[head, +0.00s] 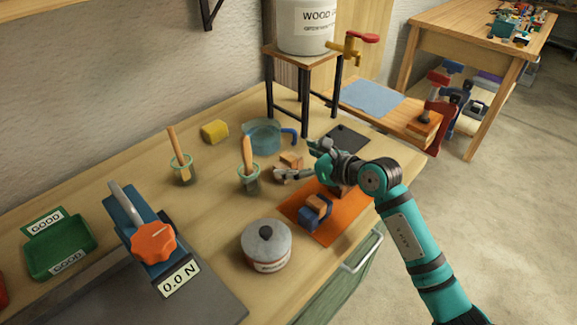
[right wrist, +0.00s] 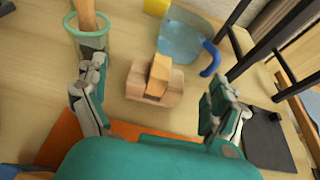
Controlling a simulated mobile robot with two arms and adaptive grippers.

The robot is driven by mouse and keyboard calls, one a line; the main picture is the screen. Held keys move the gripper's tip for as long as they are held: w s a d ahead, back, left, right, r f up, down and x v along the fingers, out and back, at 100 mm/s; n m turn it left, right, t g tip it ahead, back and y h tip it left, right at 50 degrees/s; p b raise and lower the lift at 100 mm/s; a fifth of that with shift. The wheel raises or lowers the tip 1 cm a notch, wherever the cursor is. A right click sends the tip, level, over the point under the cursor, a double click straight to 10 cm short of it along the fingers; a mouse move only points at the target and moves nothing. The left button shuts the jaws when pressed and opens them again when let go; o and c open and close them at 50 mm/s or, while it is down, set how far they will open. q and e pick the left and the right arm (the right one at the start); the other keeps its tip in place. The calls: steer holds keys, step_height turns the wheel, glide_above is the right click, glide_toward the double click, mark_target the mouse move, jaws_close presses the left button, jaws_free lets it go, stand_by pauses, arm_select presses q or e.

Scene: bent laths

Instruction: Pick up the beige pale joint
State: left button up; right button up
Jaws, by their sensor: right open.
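The beige pale joint (right wrist: 150,82) is a pale wooden block with a light orange-tan piece set in its top. It sits on the bench between the two fingers of my right gripper (right wrist: 158,80) in the right wrist view, with space on both sides. In the head view the joint (head: 291,159) shows partly behind my right gripper (head: 296,160), which is open and empty. I cannot tell the height of the fingers above the bench. My left gripper is not in view.
A blue pitcher (head: 262,137) stands just behind the joint, and a green cup with a wooden-handled brush (head: 247,172) stands left. A blue-and-orange joint (head: 315,211) lies on the orange mat (head: 333,229). A lidded pot (head: 265,247) stands in front. A black-legged stand (head: 304,98) rises behind.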

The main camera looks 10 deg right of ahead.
mark_target(290, 157)
steer(key=x, duration=0.3)
steer(key=shift+w+a+r, duration=0.1)
steer(key=shift+w+a, duration=0.05)
steer(key=shift+w, duration=0.15)
steer(key=c, duration=1.3)
